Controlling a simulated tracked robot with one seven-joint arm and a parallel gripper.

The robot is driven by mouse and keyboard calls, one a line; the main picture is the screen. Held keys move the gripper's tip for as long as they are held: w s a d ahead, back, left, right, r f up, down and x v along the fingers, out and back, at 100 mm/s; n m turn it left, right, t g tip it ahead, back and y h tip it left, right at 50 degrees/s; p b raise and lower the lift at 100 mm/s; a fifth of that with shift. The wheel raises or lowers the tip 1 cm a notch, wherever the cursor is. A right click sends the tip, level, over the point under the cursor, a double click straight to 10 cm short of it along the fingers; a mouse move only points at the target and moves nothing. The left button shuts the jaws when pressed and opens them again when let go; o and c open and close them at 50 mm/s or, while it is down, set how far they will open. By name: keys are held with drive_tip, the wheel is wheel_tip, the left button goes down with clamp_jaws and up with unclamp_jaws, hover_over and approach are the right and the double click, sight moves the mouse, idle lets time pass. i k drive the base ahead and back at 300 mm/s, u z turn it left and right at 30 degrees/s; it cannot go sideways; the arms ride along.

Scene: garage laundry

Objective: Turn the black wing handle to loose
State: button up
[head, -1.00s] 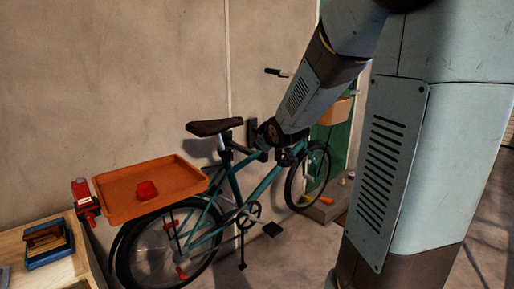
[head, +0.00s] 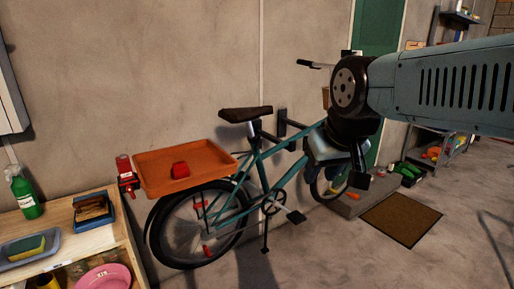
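A teal bicycle (head: 262,186) stands along the wall in the head view. A black wall bracket (head: 281,121) reaches to its frame behind the black saddle (head: 245,114). Dark parts sit around the seat post and bracket arm, but they are too small to tell which is the wing handle. My gripper (head: 359,182) hangs from the arm's dark wrist, to the right of the bracket and in front of the bicycle's front end. It appears apart from the bracket. Its fingers are dark and small, so whether they are open or shut is unclear. My arm hides part of the handlebar area.
An orange tray (head: 215,162) holding a red object (head: 180,170) juts out over the rear wheel. A wooden shelf unit (head: 115,232) with a green bottle (head: 25,196) stands at left. A brown mat (head: 400,220) lies at right. The floor before the bicycle is clear.

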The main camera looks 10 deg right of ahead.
sight(257, 141)
drive_tip(key=u, duration=0.05)
drive_tip(key=k, duration=0.35)
drive_tip(key=u, duration=1)
drive_tip(key=i, duration=1.35)
drive_tip(key=z, duration=1)
